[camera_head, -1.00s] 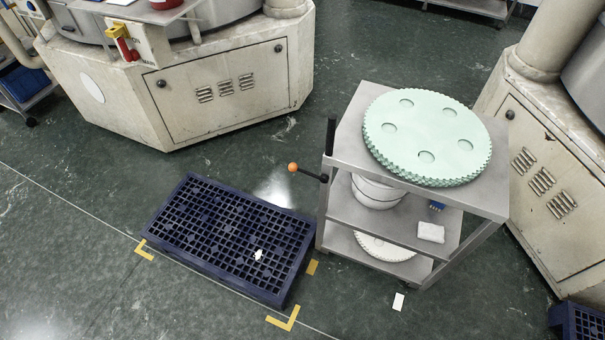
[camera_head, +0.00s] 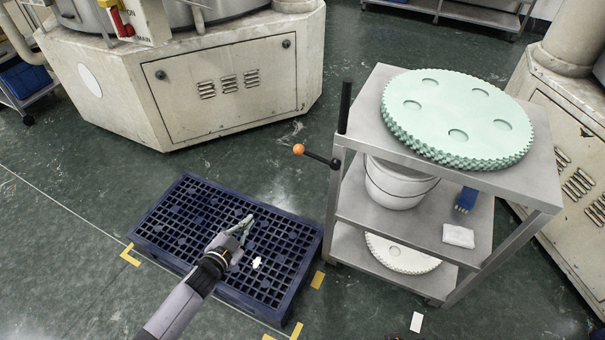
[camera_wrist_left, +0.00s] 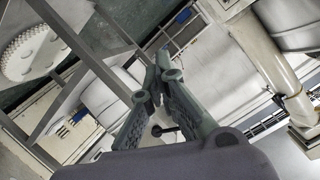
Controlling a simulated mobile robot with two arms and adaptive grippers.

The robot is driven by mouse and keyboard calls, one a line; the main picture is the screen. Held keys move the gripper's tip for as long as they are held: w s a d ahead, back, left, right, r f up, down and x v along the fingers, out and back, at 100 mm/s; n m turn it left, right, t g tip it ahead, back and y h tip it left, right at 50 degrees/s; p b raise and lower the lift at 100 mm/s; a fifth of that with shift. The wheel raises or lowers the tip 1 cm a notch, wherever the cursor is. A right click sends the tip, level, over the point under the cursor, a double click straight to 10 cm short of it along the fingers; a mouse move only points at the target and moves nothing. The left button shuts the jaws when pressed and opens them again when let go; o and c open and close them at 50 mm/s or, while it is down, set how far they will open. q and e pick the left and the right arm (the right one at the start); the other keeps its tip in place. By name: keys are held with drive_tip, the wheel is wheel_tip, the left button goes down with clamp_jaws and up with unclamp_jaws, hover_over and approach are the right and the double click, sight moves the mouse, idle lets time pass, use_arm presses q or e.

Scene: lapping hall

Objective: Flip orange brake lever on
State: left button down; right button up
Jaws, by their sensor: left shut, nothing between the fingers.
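The brake lever is a short dark rod with an orange ball (camera_head: 299,149) at its tip. It sticks out to the left from the upper left post of the steel trolley (camera_head: 368,120). My left gripper (camera_head: 246,222) is above the blue pallet, below and left of the lever and apart from it. Its fingers are shut and empty. My right gripper does not show.
A blue plastic pallet (camera_head: 176,200) lies on the green floor left of the trolley. The trolley carries pale green toothed discs (camera_head: 455,105), a white bucket (camera_head: 392,184) and a white disc (camera_head: 402,252). A beige machine (camera_head: 222,85) stands behind. Open floor lies between.

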use_arm(q)
drive_tip(key=w+d+r+m+t+h+b, duration=0.2)
drive_tip(key=w+d+r+m+h+b, duration=0.3)
drive_tip(key=r, duration=0.3)
drive_tip(key=m+g+h+b, duration=0.2)
drive_tip(key=m+h+b, duration=0.4)
approach(315, 157)
drive_tip(key=s+r, duration=0.5)
drive_tip(key=shift+w+a, duration=0.15)
drive_tip(key=shift+a, duration=0.1)
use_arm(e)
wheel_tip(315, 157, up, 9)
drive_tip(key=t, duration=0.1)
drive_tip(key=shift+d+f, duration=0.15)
use_arm(q)
drive_tip(key=w+d+b, duration=0.2)
drive_tip(key=w+d, duration=0.2)
drive_tip(key=w, duration=0.4)
drive_tip(key=shift+w+d+b, duration=0.2)
drive_tip(key=shift+b, duration=0.2)
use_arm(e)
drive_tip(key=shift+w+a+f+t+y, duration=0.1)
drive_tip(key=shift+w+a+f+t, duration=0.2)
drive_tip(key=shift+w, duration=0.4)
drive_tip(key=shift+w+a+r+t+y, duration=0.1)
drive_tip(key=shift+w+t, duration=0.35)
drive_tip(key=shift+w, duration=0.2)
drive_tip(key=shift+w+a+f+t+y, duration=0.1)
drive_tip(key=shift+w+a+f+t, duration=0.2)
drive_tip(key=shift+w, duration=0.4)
